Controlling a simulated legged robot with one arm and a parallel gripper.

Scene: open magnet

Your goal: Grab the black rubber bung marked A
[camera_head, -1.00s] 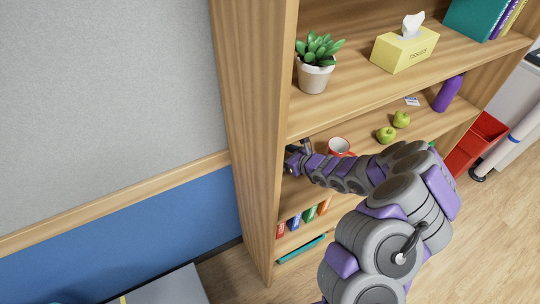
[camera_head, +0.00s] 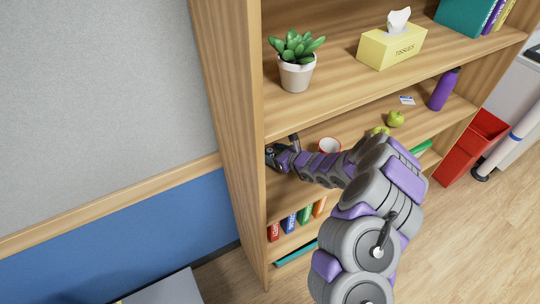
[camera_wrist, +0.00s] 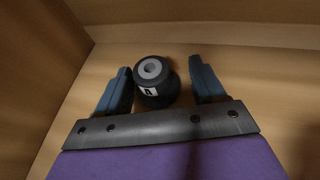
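The black rubber bung (camera_wrist: 155,84) stands upright on the wooden shelf in the wrist view. It has a grey centre on top and a white label with a black letter A. My gripper (camera_wrist: 166,80) is open, with one blue finger on each side of the bung. The bung sits nearer the left finger, with a wider gap to the right finger. In the head view my gripper (camera_head: 273,154) is inside the middle shelf at its left end. The bung cannot be made out there.
The bookcase's left side panel (camera_head: 228,110) is close to my gripper. A potted plant (camera_head: 297,62) stands on the shelf above.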

